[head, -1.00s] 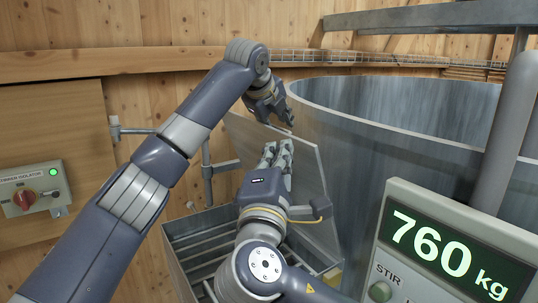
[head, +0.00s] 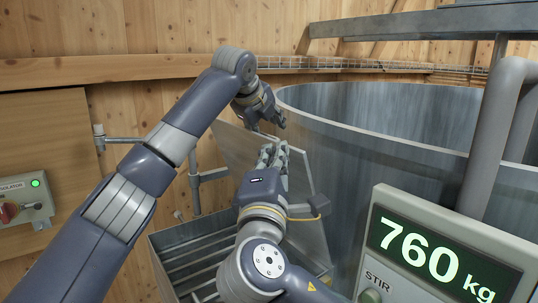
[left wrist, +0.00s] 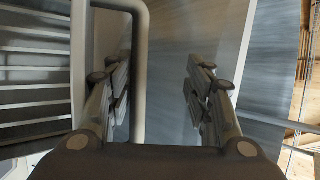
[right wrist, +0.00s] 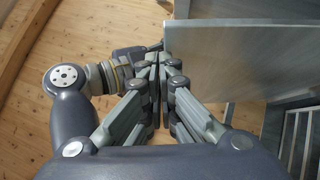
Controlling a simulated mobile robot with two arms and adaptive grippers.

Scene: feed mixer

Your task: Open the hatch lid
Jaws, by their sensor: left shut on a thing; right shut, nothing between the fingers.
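The hatch lid (head: 312,225) is a flat grey plate standing tilted up beside the big mixer tub, above the grated opening (head: 170,268). It also shows in the right wrist view (right wrist: 235,60). My left gripper (head: 274,124) is at the lid's upper edge. In the left wrist view a pale bar handle (left wrist: 141,60) runs between its fingers, close to the left one; the exact contact is hard to see. My right gripper (head: 273,155) is shut and empty, in front of the lid's face. In the right wrist view its fingertips (right wrist: 158,68) are close to the lid's edge.
The steel mixer tub (head: 390,130) fills the right side behind the lid. A display box (head: 440,250) reading 760 kg stands at the lower right. An isolator switch box (head: 22,205) is on the wooden wall at left. A wall bracket (head: 205,178) stands behind the lid.

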